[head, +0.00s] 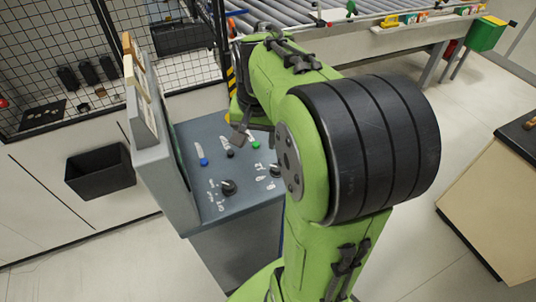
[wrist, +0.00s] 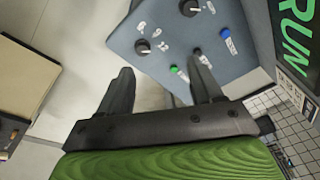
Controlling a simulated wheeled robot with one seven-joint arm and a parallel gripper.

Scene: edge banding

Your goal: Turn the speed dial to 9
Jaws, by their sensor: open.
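The speed dial (wrist: 143,46) is a round black knob on the grey control panel (wrist: 125,42), with printed 6, 9 and 12 around it in the wrist view. I cannot tell where its pointer stands. In the head view the dial (head: 275,170) is partly hidden behind my arm. My gripper (wrist: 163,78) is open and empty, its two dark fingers spread apart. In the wrist view the dial lies beyond the fingertips and apart from them. In the head view my gripper (head: 240,134) is over the panel's far edge, mostly hidden by my arm.
A second black knob (head: 228,186) sits on the panel, with blue (head: 203,161), black (head: 229,153) and green (head: 255,144) buttons behind it. An upright screen (wrist: 294,35) reading RUN borders the panel. A roller conveyor (head: 385,38) and mesh fence (head: 65,50) stand behind.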

